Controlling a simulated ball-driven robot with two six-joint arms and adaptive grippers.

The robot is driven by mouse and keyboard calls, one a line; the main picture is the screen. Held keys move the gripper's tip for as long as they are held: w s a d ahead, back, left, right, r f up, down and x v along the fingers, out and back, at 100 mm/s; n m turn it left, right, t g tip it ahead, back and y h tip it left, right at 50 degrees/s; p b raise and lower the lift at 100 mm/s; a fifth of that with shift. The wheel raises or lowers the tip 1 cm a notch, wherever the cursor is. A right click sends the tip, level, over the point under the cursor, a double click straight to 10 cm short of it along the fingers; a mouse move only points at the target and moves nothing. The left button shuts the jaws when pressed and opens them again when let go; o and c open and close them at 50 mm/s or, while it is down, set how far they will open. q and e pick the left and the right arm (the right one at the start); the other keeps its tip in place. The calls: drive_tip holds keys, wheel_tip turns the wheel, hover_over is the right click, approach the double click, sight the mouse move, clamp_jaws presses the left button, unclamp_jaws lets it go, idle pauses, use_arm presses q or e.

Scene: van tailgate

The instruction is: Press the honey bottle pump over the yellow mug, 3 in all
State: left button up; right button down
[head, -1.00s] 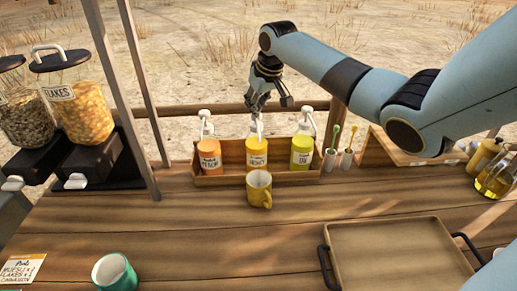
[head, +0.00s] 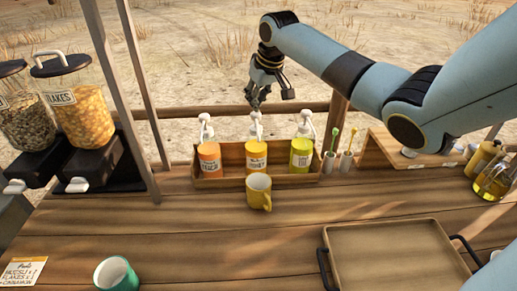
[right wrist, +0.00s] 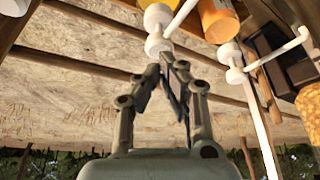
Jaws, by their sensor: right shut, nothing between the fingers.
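The honey bottle (head: 256,153) is yellow with a white pump (head: 256,128). It stands in the middle of a wooden rack, between an orange bottle and a yellow-green bottle. The yellow mug (head: 258,191) stands upright on the table just in front of it, handle to the right. My right gripper (head: 256,103) is shut and empty, with its fingertips just above the honey pump. In the right wrist view the shut fingers (right wrist: 174,75) point at a white pump head (right wrist: 157,40); I cannot tell whether they touch it. My left gripper is out of view.
The orange bottle (head: 209,160) and yellow-green bottle (head: 301,153) flank the honey closely, each with a white pump. Cups with spoons (head: 337,160) stand right of the wooden rack (head: 226,183). A tray (head: 395,258) lies front right, a green mug (head: 116,275) front left.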

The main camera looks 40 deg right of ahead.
sight(257, 114)
drive_tip(key=shift+f, duration=0.15)
drive_tip(key=shift+f+b, duration=0.6)
drive_tip(key=shift+f, duration=0.9)
drive_tip(key=shift+r+p, duration=0.7)
drive_tip(key=shift+r, duration=0.95)
wheel_tip(257, 114, up, 6)
